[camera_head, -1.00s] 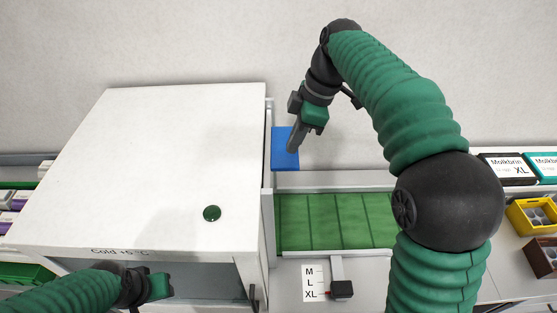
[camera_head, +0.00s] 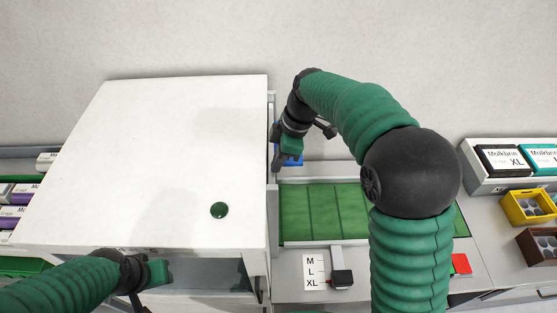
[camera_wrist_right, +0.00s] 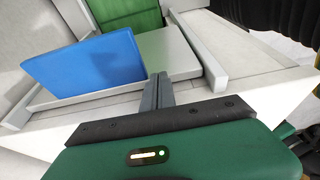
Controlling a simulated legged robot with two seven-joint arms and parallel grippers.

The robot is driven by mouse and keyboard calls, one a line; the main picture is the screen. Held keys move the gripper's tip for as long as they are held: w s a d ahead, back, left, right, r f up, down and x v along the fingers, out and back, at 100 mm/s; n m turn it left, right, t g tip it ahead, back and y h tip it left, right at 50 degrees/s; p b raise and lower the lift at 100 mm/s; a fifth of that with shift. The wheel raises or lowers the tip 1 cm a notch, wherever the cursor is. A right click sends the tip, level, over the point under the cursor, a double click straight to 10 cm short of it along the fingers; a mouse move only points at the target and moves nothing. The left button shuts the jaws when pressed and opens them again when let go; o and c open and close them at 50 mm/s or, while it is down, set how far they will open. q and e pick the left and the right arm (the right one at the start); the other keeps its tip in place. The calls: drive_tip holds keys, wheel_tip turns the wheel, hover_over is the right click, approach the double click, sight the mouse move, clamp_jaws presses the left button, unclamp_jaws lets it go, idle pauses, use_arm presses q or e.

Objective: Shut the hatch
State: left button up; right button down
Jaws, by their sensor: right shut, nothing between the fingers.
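A blue flat panel (camera_head: 292,158), which looks like the hatch, is beside the right side of the white cold box (camera_head: 150,165), near the back. My right gripper hides most of it in the head view. In the right wrist view the blue panel (camera_wrist_right: 85,68) stands tilted over the grey ledge, to the left of my fingers. My right gripper (camera_head: 278,164) is shut and empty, close to the panel; its fingers (camera_wrist_right: 158,92) look apart from the panel. My left gripper (camera_head: 158,272) is at the front of the box, and its jaws are unclear.
A green belt (camera_head: 325,212) runs right from the box, with a grey rail in front. An M/L/XL scale (camera_head: 311,272) with a black slider (camera_head: 341,279) stands before it. Yellow (camera_head: 525,207) and brown trays are at the right. A red patch (camera_head: 461,264) shows beside my right arm.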

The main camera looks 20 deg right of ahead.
wheel_tip(320, 180, down, 21)
drive_tip(key=s+b, duration=0.1)
drive_tip(key=b, duration=1.4)
drive_tip(key=shift+a+r+b, duration=0.15)
drive_tip(key=shift+a+b, duration=0.05)
drive_tip(key=shift+b, duration=0.1)
